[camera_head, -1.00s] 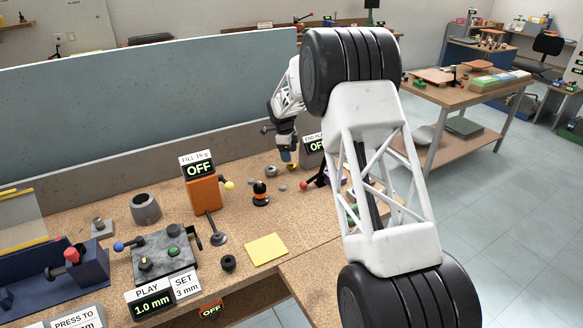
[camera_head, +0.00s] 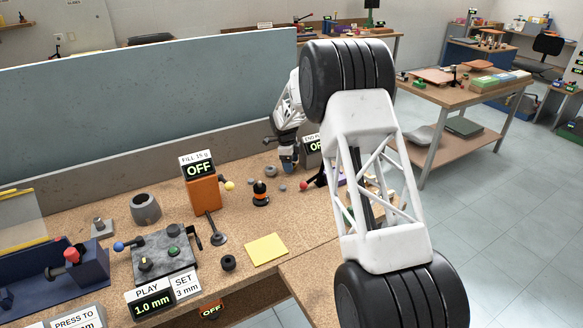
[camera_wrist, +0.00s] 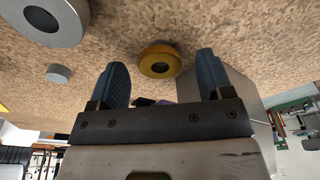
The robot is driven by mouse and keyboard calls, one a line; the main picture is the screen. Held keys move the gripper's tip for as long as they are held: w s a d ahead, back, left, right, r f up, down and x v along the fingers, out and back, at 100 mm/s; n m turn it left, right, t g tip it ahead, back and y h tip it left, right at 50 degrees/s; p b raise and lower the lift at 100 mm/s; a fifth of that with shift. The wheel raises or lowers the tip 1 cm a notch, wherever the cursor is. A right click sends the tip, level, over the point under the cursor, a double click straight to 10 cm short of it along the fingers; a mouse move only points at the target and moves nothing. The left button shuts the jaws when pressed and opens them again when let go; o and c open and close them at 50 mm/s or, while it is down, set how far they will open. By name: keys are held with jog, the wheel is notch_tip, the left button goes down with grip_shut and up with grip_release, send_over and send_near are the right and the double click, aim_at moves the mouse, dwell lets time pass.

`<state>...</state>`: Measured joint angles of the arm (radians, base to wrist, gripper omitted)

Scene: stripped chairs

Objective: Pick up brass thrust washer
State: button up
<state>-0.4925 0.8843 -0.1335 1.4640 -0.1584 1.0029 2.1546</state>
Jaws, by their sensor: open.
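The brass thrust washer (camera_wrist: 158,52) is a thick golden ring with a dark centre. It lies on the speckled bench top in the wrist view, beyond and between my fingertips. My gripper (camera_wrist: 162,64) is open, with one blue finger to each side of the washer in that view and nothing held. I cannot tell how much height is left between the fingers and the bench. In the head view my gripper (camera_head: 288,167) is low over the back of the bench, and I cannot make out the washer there.
A grey ring (camera_wrist: 72,12) and a small grey disc (camera_wrist: 58,74) lie left of the washer in the wrist view. A grey box-like block (camera_wrist: 215,84) stands close by the right finger. In the head view, an orange dispenser (camera_head: 204,195) and a black-and-orange knob piece (camera_head: 260,195) stand to the left.

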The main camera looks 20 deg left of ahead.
jog(key=c, duration=1)
jog(key=shift+r, duration=0.15)
jog(key=shift+c, duration=0.2)
jog(key=shift+r, duration=1.65)
jog(key=s+d, duration=0.2)
jog(key=s, duration=0.2)
jog(key=s+d+r, duration=0.1)
jog(key=s+d, duration=0.1)
jog(key=s, duration=0.3)
jog(key=s+d, duration=0.3)
jog(key=s, duration=0.2)
jog(key=shift+s+r, duration=0.15)
jog(key=shift+r, duration=0.05)
